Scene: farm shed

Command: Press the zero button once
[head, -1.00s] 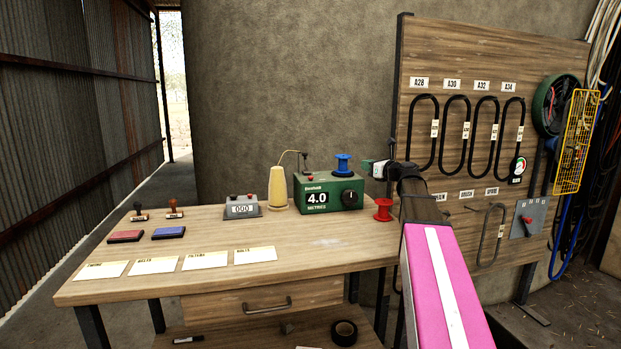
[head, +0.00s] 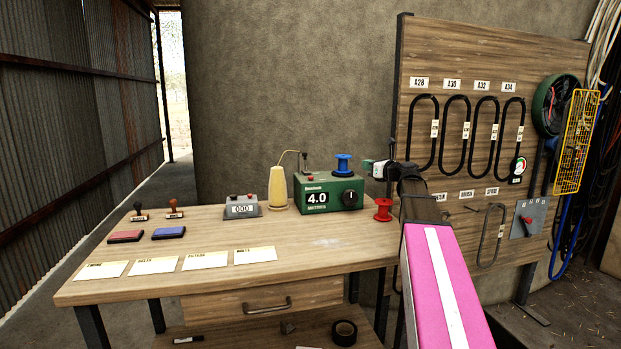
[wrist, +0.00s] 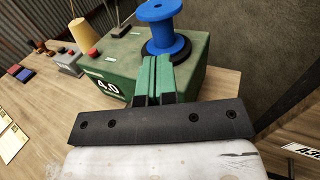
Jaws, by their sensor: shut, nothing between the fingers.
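A green metering box (head: 328,188) reading "4.0 METRES" stands on the bench, with a black knob on its front. A blue spool (head: 344,164) sits on top, and a small red button (head: 306,179) shows at its left. A grey counter (head: 242,207) reading "000" stands further left, with small red buttons on top. I cannot read which button is marked zero. My gripper (head: 368,165) is right of the green box, near the blue spool. In the wrist view its green fingers (wrist: 152,76) are shut and empty, in front of the box and spool.
A yellow thread cone (head: 278,189) stands between counter and box. A red spool (head: 383,209) stands right of the box. Stamps, ink pads (head: 168,233) and paper labels (head: 205,262) lie left. A tool board (head: 450,60) rises behind on the right. The bench's front right is clear.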

